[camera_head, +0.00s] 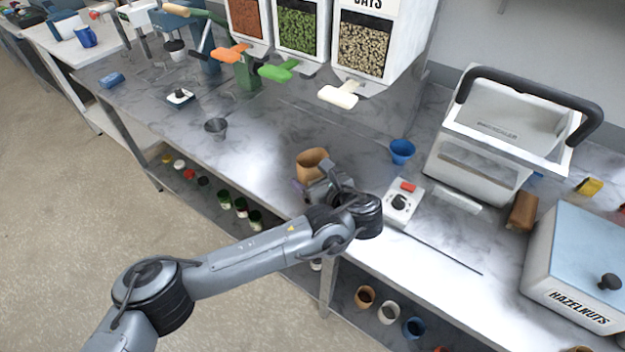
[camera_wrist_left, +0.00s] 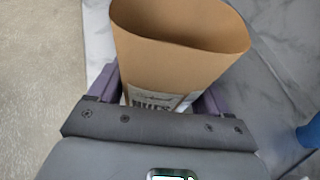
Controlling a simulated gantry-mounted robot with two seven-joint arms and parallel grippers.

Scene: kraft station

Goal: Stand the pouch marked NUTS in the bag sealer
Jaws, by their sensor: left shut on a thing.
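The brown kraft pouch (camera_head: 312,163) is upright with its mouth open, at the front edge of the steel bench. In the left wrist view the pouch (camera_wrist_left: 180,65) shows a white label reading NUTS, partly hidden by my gripper. My left gripper (camera_wrist_left: 158,95) is shut on the pouch, with a purple finger on each side. In the head view my left gripper (camera_head: 312,188) is mostly hidden by its wrist. The bag sealer appears to be the white machine (camera_head: 465,165) with a large black handle, to the right of the pouch. My right gripper is not in view.
A control box (camera_head: 403,202) with a red switch and dial sits between pouch and sealer. A blue cup (camera_head: 402,151) stands behind it. A brown block-like item (camera_head: 522,211) and a HAZELNUTS bin (camera_head: 575,270) are right. Dispensers (camera_head: 365,45) stand behind. Bench left of the pouch is mostly clear.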

